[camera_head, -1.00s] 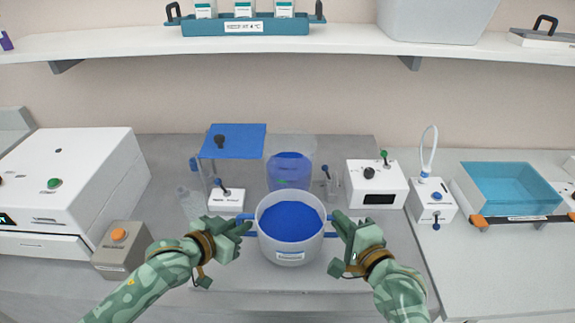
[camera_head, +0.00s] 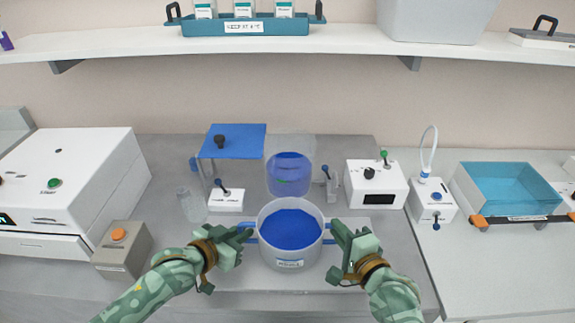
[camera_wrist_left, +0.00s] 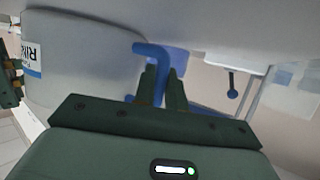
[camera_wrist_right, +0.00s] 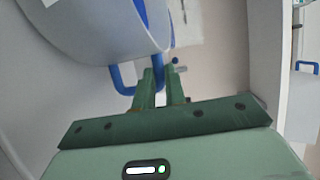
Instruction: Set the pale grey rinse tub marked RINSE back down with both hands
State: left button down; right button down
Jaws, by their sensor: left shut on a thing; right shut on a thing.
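The pale grey rinse tub (camera_head: 288,252) is a round vessel with deep blue contents and a blue handle on each side. My left gripper (camera_head: 244,232) is shut on the left blue handle (camera_wrist_left: 150,52). My right gripper (camera_head: 335,229) is shut on the right blue handle (camera_wrist_right: 122,82). The fingers hide part of each handle.
Behind the tub stand a clear vessel with blue liquid (camera_head: 290,176), a small white switch box (camera_head: 226,203) and a white box with a dark display (camera_head: 376,188). A glass beaker (camera_head: 190,205) is at left. A grey box with an orange button (camera_head: 121,250) stands left of my left arm.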

pick_arm(q)
jog(key=shift+r, duration=0.1)
pick_arm(e)
jog(key=shift+r, duration=0.15)
pick_arm(q)
jog(key=c, duration=1.4)
grip_release()
jog(key=shift+o, duration=0.2)
jog(key=shift+s, duration=0.1)
jog(key=v, duration=1.1)
jog(key=shift+s+a+r, duration=0.1)
jog(key=shift+s+a, duration=0.1)
jog(key=shift+a, duration=0.1)
pick_arm(e)
jog(key=shift+r, duration=0.1)
jog(key=c, duration=1.4)
grip_release()
jog(key=shift+o, duration=0.2)
